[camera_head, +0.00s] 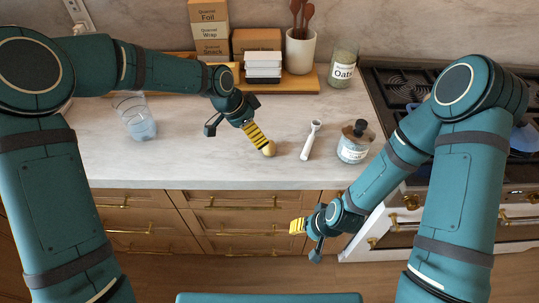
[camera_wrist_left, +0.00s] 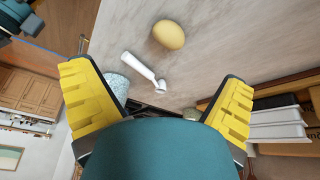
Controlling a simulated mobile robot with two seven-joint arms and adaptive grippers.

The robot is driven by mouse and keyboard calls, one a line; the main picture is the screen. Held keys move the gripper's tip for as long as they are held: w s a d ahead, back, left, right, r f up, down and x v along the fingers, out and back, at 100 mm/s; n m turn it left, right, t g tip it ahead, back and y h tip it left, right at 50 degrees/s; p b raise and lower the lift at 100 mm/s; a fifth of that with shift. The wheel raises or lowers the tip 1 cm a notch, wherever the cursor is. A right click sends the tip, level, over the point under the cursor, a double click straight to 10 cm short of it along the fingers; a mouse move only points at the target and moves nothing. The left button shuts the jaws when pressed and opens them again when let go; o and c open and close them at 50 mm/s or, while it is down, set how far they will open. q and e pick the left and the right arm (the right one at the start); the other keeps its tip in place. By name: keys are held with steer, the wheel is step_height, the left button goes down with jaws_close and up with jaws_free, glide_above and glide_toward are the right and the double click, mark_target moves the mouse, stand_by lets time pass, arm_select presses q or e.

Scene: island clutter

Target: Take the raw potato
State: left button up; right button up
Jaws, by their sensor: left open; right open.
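The raw potato (camera_head: 269,149) is a small yellow oval thing on the pale countertop, near the tip of my left gripper (camera_head: 256,136). In the left wrist view the potato (camera_wrist_left: 169,34) lies beyond the fingertips, near the top of the picture. My left gripper (camera_wrist_left: 160,95) is open there, its yellow ridged fingers spread wide with nothing between them. The fingers look apart from the potato in that view. My right gripper (camera_head: 298,227) hangs in front of the counter's drawers, open and empty.
A white-handled utensil (camera_head: 312,140) lies right of the potato. A lidded glass jar (camera_head: 355,142) stands further right, before the stove (camera_head: 404,87). A clear glass (camera_head: 135,117) stands at left. Boxes, a utensil crock (camera_head: 300,52) and an oats jar (camera_head: 344,67) line the back.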

mark_target(267, 146)
arm_select(q)
steer(key=shift+m, duration=0.7)
steer(key=x, duration=0.2)
steer(key=w+x, duration=0.1)
steer(key=x, duration=0.3)
steer(key=shift+w+d+b, duration=0.25)
steer(key=shift+w+b, duration=0.05)
steer(key=shift+b, duration=0.1)
steer(key=shift+a+x, duration=0.2)
steer(key=shift+x, duration=1.15)
steer(key=shift+a+x, duration=0.25)
steer(key=shift+x, duration=1.1)
steer(key=shift+s+f, duration=0.1)
steer(key=shift+f, duration=0.1)
steer(key=c, duration=1.5)
